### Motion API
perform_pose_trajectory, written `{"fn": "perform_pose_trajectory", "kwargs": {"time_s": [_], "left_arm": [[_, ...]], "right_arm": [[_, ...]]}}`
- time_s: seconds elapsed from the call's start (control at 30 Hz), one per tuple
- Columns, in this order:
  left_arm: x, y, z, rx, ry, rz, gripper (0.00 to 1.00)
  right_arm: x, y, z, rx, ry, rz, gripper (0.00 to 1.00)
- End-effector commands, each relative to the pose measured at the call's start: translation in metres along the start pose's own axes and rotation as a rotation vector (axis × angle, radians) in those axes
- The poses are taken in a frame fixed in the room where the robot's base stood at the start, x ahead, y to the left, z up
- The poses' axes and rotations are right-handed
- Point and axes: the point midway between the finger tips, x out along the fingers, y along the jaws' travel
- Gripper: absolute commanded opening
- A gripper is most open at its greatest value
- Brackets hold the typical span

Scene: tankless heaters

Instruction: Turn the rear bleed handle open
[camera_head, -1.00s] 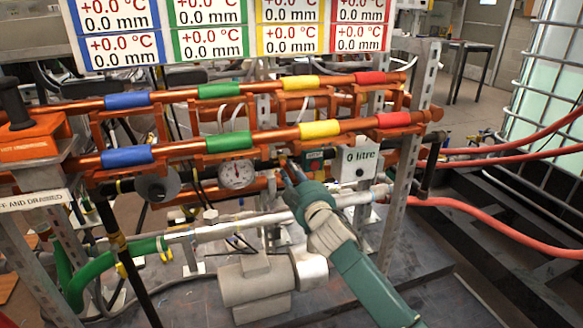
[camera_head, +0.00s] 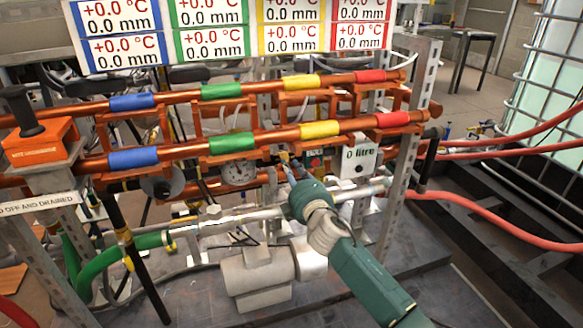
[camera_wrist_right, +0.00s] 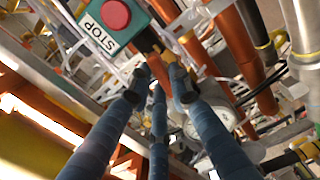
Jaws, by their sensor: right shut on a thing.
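My right gripper (camera_head: 291,170) reaches in from the lower right, below the front copper pipe with its coloured bands. Its blue-grey fingers also show in the right wrist view (camera_wrist_right: 158,88), closed around a small orange-brown handle (camera_wrist_right: 158,68). In the head view only a bit of this handle (camera_head: 284,157) shows above the fingertips. I take it for the bleed handle; whether it is the rear one, and its angle, I cannot tell. The fingers hide most of it. My left gripper is out of view.
A red STOP button on a green box (camera_wrist_right: 116,14) sits close beside the fingertips. A round gauge (camera_head: 238,173) and a white "0 litre" box (camera_head: 358,163) flank the gripper. A grey pipe (camera_head: 235,221) and a pale motor-like body (camera_head: 258,275) lie below.

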Motion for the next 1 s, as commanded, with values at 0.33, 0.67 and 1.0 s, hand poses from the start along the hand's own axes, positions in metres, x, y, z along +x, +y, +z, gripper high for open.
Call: {"fn": "perform_pose_trajectory", "kwargs": {"time_s": [0.33,0.67,1.0], "left_arm": [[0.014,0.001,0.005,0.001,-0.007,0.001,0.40],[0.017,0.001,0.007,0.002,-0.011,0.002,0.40],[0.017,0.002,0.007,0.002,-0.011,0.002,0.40]], "right_arm": [[0.000,-0.002,-0.001,-0.134,0.001,-0.002,0.00],[0.000,-0.002,-0.001,-0.156,0.001,-0.003,0.00],[0.000,-0.002,-0.001,-0.154,0.001,-0.003,0.39]]}}
